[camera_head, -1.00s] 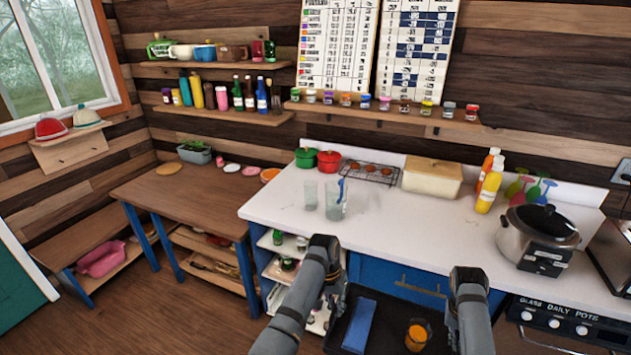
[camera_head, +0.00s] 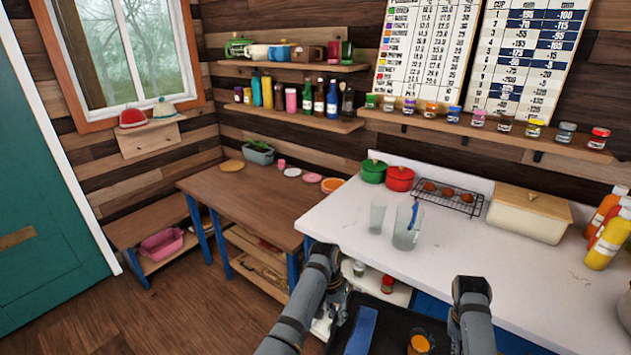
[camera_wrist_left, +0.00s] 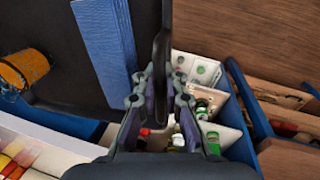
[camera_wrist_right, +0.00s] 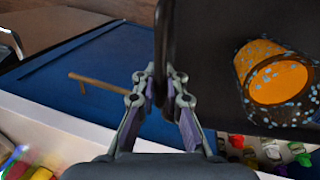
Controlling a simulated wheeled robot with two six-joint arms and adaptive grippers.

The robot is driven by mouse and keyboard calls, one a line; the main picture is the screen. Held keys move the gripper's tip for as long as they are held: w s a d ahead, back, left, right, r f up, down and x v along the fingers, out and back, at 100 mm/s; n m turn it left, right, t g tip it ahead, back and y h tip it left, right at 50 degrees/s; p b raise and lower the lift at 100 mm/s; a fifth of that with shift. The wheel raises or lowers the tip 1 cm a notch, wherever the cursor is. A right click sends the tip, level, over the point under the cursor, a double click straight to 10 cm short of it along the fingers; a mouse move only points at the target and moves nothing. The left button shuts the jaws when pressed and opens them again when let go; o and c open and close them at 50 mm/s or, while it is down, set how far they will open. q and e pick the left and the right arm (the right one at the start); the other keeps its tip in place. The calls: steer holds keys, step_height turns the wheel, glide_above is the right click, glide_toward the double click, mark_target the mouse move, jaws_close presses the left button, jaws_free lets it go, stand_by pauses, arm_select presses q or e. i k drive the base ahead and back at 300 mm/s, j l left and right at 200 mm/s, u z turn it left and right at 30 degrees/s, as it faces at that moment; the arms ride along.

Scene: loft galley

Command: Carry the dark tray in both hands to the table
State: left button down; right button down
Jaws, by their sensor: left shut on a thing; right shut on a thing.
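The dark tray (camera_head: 392,328) is at the bottom of the head view, held between my two arms. The wooden table (camera_head: 262,205) with blue legs stands ahead to the left.
The white counter (camera_head: 340,215) is close ahead on the right, with two glasses, red and green pots and a cream box (camera_head: 528,214). A planter (camera_head: 258,153) and small dishes stand at the table's back. A low bench (camera_head: 140,220) and open floor (camera_head: 190,310) are left.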

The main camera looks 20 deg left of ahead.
mark_target(260, 200)
steer(key=i+j+u, duration=0.1)
steer(key=u, duration=0.3)
steer(key=i+j+u, duration=0.2)
steer(key=u, duration=0.2)
steer(key=i+j+u, duration=0.15)
steer(key=u, duration=0.25)
steer(key=i+u, duration=0.15)
steer(key=u, duration=0.25)
steer(key=i+j+u, duration=0.2)
steer(key=i, duration=0.95)
steer(key=i+z, duration=0.35)
steer(key=i+j+z, duration=0.15)
steer(key=i+z, duration=0.2)
steer(key=i+j+z, duration=0.45)
steer(key=i+z, duration=0.15)
steer(key=z, duration=0.15)
steer(key=i+j+z, duration=0.2)
steer(key=z, duration=0.2)
steer(key=i, duration=0.1)
